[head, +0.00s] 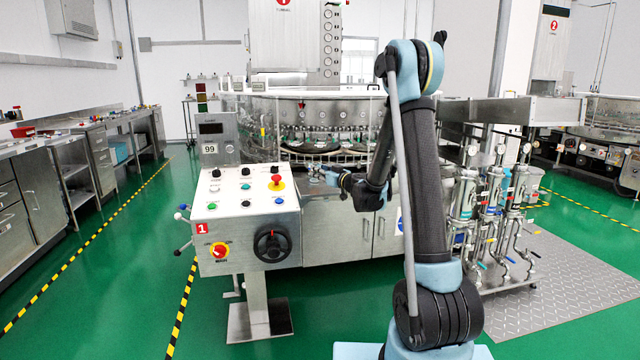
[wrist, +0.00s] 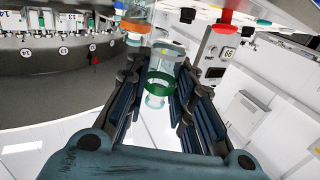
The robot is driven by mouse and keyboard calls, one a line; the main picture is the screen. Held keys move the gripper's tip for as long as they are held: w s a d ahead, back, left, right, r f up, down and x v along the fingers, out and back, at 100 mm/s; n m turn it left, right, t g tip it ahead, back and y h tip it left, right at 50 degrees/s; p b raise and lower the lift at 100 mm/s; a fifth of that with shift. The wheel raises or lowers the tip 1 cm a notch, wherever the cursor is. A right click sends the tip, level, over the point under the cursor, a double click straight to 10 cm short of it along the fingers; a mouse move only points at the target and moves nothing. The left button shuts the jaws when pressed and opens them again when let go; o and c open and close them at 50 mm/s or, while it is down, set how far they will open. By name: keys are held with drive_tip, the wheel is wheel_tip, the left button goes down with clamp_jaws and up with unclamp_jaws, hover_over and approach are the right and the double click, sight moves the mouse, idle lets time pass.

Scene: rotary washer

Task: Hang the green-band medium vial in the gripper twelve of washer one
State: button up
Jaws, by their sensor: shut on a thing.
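In the wrist view a clear glass vial with a green band (wrist: 160,105) is held between the two dark fingers of my gripper (wrist: 162,72), which is shut on it. In the head view my gripper (head: 322,174) is small, in front of the washer's lower rim, and the vial cannot be made out clearly. Washer one (head: 310,108) is the round steel machine behind it, with a ring of grippers along its drum.
A clear vessel with an orange band (wrist: 138,25) is close beyond my fingertips in the wrist view. The control console (head: 245,205) stands left of my arm. Pipes and cylinders (head: 492,200) stand at the right. Green floor is clear at the left.

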drive_tip(key=shift+f, duration=1.9)
drive_tip(key=o, duration=0.8)
drive_tip(key=shift+o, duration=0.2)
